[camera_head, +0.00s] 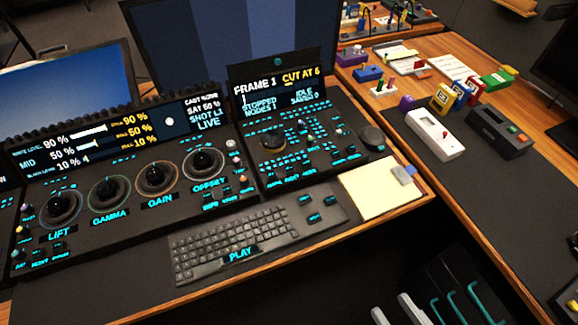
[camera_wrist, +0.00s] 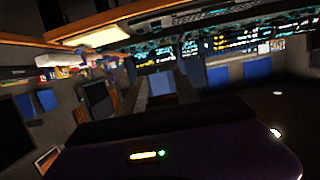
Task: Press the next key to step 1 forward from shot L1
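The grading panel (camera_head: 130,160) has four dials labelled LIFT, GAMMA, GAIN and OFFSET. Its display (camera_head: 204,118) reads SHOT L1 and LIVE. Small cyan-labelled keys (camera_head: 228,192) sit below and right of the OFFSET dial; their words are too small to read, so I cannot tell which is the next key. My gripper (camera_wrist: 162,92) shows in the wrist view with two dark fingers apart and nothing between them. In that view the lit panels (camera_wrist: 205,43) lie beyond the fingertips, along the top. The gripper is not clearly visible in the head view.
A keyboard (camera_head: 230,243) with a PLAY label lies in front. A notepad (camera_head: 378,190) is at the desk's right end. Small coloured devices (camera_head: 435,133) crowd the right desk. Monitors stand behind the panels.

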